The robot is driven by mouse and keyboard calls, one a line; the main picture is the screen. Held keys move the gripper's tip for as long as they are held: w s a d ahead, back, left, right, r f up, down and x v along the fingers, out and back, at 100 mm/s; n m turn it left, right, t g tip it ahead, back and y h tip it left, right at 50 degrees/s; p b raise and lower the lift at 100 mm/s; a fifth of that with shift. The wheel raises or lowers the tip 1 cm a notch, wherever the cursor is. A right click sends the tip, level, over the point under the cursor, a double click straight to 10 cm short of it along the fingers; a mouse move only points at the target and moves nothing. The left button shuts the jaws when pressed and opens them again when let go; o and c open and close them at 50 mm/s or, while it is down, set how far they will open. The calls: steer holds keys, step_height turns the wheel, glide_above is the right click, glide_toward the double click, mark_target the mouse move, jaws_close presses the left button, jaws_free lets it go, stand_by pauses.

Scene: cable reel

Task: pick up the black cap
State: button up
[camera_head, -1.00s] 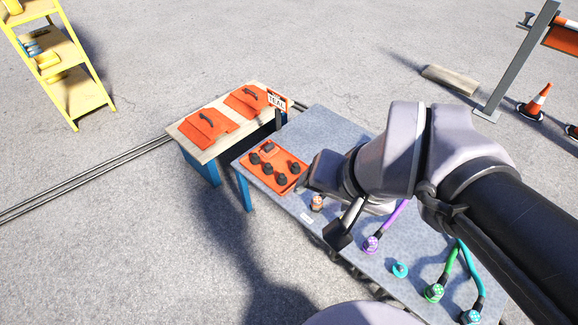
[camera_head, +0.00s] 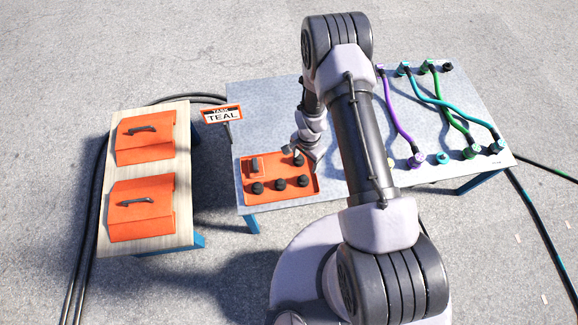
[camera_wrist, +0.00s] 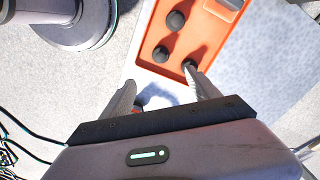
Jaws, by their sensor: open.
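Several round black caps stand in an orange tray (camera_head: 245,199) on the grey table; one black cap (camera_head: 299,161) is at the tray's right, near my gripper (camera_head: 304,152). Others include a front-left cap (camera_head: 257,187) and a front-right cap (camera_head: 303,181). In the wrist view, my gripper (camera_wrist: 160,78) is open, with its fingers apart at the tray edge. The right fingertip overlaps a black cap (camera_wrist: 190,66) in the picture; contact is unclear. Two more caps show beyond it. Nothing is held. A small orange and dark thing shows partly behind the left finger.
Purple, teal and green cables (camera_head: 440,103) lie on the grey table (camera_head: 262,104) to the right. A wooden bench (camera_head: 178,233) with two orange handled covers stands left. A TEAL sign (camera_head: 222,114) is at the table's left edge.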

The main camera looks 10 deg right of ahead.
mark_target(304, 177)
steer(key=f+b, duration=0.1)
steer(key=f, duration=0.3)
steer(key=f+b, duration=0.2)
steer(key=f, duration=0.2)
steer(key=f+b, duration=0.1)
steer(key=f, duration=0.3)
steer(key=shift+s+d+f, duration=0.2)
steer(key=shift+d+f, duration=0.05)
steer(key=shift+d, duration=0.05)
steer(key=f+b, duration=0.1)
steer(key=f, duration=0.1)
steer(key=f+b, duration=0.2)
steer(key=f, duration=0.1)
steer(key=shift+w+a+f, duration=0.2)
steer(key=shift+w+f, duration=0.1)
steer(key=shift+w, duration=0.1)
steer(key=shift+r, duration=0.1)
jaws_close()
